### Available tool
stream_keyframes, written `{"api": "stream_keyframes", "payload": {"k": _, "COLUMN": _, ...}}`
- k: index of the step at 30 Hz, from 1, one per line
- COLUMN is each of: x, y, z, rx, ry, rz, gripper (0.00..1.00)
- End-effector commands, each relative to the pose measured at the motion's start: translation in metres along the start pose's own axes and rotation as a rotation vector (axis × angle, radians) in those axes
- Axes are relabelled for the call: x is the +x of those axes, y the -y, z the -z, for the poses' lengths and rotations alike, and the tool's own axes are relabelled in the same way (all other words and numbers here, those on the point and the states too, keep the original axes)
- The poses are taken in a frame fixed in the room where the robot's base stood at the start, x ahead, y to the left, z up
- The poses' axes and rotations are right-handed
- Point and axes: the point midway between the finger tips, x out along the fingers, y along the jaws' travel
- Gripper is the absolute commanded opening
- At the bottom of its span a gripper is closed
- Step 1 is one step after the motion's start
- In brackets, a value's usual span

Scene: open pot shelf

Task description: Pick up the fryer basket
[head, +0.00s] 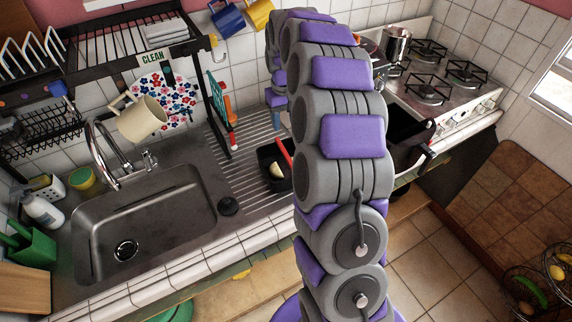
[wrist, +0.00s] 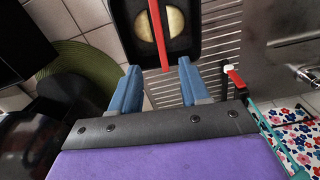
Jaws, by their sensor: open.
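The fryer basket (head: 264,172) is a small black container with a red handle (head: 285,152). It sits on the ribbed drainboard right of the sink, partly hidden by my arm in the head view. A pale yellow round thing (head: 276,169) lies in it. In the wrist view the basket (wrist: 122,22) is at the top, its red handle (wrist: 157,35) reaching down toward my fingers. My gripper (wrist: 160,84) is open, its blue fingers spread, with nothing seen held. I cannot tell how far the handle is from them. My arm hides most of the gripper in the head view.
A teal-framed item (wrist: 275,140) and a red-topped utensil (wrist: 235,78) stand close on the right in the wrist view. The stove (head: 440,80) is at right.

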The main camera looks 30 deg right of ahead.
Motion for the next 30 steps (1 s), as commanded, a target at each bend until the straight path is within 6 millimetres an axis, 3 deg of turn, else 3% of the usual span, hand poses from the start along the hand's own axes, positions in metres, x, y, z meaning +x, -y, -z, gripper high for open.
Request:
{"api": "stream_keyframes", "payload": {"k": 15, "x": 0.097, "y": 0.001, "z": -0.001, "rx": 0.000, "ry": 0.003, "rz": 0.001, "gripper": 0.46}}
{"api": "stream_keyframes", "payload": {"k": 25, "x": 0.123, "y": 0.000, "z": -0.003, "rx": 0.000, "ry": 0.002, "rz": 0.001, "gripper": 0.46}}
{"api": "stream_keyframes", "payload": {"k": 30, "x": 0.149, "y": -0.003, "z": -0.006, "rx": -0.001, "ry": 0.004, "rz": 0.000, "gripper": 0.46}}
